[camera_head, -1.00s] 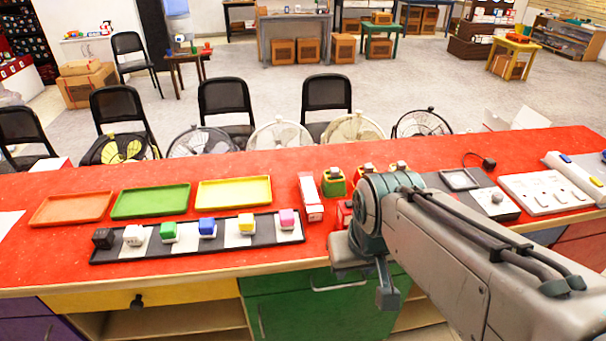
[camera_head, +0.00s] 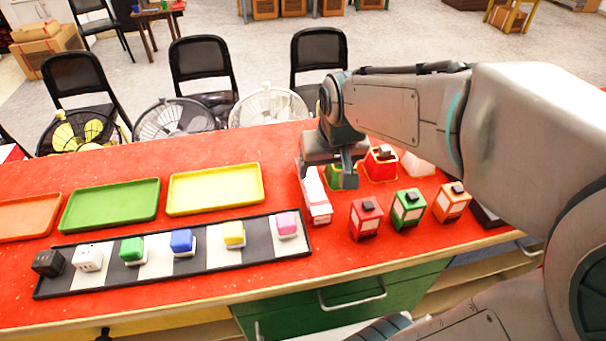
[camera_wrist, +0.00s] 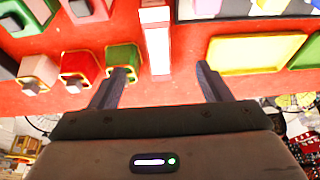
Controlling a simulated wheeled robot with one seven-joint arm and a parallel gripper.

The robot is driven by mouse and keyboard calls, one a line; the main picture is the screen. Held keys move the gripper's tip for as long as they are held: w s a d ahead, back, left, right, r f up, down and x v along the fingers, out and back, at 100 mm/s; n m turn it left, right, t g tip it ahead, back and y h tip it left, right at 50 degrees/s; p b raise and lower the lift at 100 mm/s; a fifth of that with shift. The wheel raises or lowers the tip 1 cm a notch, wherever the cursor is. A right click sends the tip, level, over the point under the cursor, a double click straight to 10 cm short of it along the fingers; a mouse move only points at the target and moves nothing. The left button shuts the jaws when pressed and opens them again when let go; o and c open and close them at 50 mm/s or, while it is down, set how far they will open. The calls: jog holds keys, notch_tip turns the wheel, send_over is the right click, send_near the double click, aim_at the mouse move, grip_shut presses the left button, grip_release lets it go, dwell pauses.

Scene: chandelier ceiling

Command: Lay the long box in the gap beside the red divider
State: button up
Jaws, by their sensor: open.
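A long white box with red parts (camera_head: 316,197) lies on the red counter, right of the yellow tray, its length running from front to back. In the wrist view the long box (camera_wrist: 157,45) lies ahead of and between my fingers. My gripper (camera_head: 332,170) is open above the box's far end, and part of that end is hidden behind it. I cannot make out a separate red divider or a gap beside one.
Red (camera_head: 366,217), green (camera_head: 408,208) and orange (camera_head: 452,202) blocks stand right of the box. A red holder (camera_head: 379,164) is behind them. Yellow (camera_head: 215,189) and green (camera_head: 110,205) trays lie left. A striped board (camera_head: 208,258) carries several coloured cubes.

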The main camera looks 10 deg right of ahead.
jog(key=b, duration=0.2)
send_near(313, 183)
jog(key=x, duration=0.5)
jog(key=shift+a+b, duration=0.35)
jog(key=shift+b, duration=0.05)
jog(key=shift+t, duration=0.3)
jog(key=shift+d+b+x, duration=0.2)
jog(key=shift+b+x, duration=0.15)
jog(key=shift+x, duration=1.05)
jog(key=shift+d+b+x, duration=0.15)
jog(key=shift+b+x, duration=0.15)
jog(key=shift+x, duration=1.1)
jog(key=shift+s, duration=0.15)
